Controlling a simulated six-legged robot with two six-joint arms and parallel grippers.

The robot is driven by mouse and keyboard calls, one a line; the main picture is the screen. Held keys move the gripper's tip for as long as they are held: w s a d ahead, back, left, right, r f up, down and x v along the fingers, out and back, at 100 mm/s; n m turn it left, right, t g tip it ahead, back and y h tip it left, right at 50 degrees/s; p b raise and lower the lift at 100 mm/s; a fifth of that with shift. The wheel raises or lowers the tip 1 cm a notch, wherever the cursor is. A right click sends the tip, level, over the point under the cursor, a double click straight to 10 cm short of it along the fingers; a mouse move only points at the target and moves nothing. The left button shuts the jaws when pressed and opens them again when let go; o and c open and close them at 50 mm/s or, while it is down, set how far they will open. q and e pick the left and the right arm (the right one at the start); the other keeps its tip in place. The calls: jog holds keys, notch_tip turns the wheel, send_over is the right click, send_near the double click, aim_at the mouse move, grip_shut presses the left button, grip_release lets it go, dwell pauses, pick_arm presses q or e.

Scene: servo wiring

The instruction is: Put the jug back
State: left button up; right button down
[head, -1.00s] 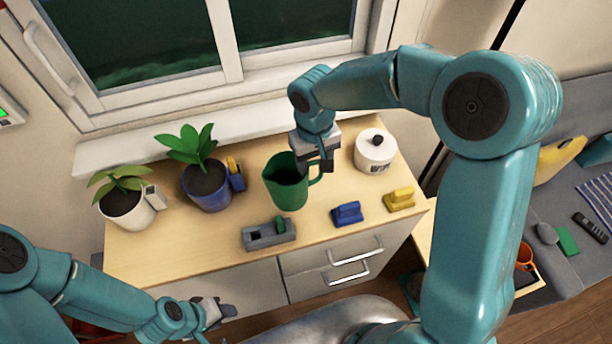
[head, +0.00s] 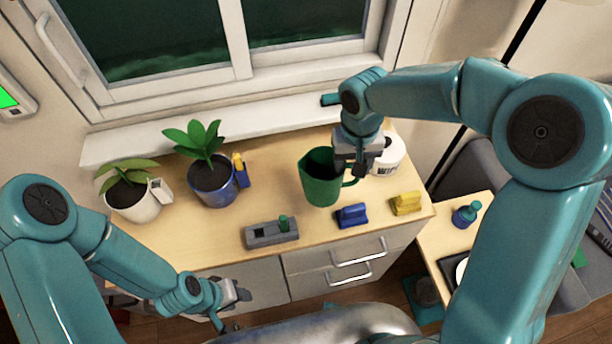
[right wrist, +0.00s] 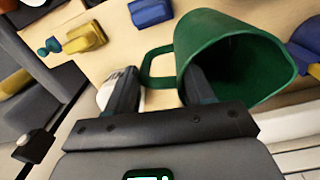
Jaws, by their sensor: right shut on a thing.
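The green jug (head: 318,190) is upright over the right half of the wooden cabinet top, its handle to the right. Whether its base touches the top I cannot tell. My right gripper (head: 352,168) is shut on the jug's handle. In the right wrist view the handle of the jug (right wrist: 228,48) runs between the fingers of the gripper (right wrist: 160,82), and its open mouth faces the camera. My left gripper (head: 240,293) is low in front of the cabinet, away from the jug; its jaws are too small to read.
A white canister (head: 390,158) stands just right of the jug, partly hidden by my gripper. Blue (head: 351,215) and yellow (head: 406,204) blocks and a grey holder (head: 270,233) line the front edge. Two potted plants (head: 211,185) (head: 135,203) stand left. The window is behind.

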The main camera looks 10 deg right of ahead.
jog(key=w+r+m, duration=0.3)
jog(key=r+m, duration=0.3)
jog(key=r, duration=0.1)
notch_tip(320, 180, up, 4)
jog(key=r+m+b, duration=0.1)
jog(key=b, duration=0.2)
send_over(324, 164)
jog(key=w, duration=0.1)
jog(key=f, duration=1.4)
jog(key=shift+w+d, duration=0.2)
notch_tip(324, 164, down, 5)
jog(key=shift+r+p, duration=0.1)
jog(key=shift+p, duration=0.2)
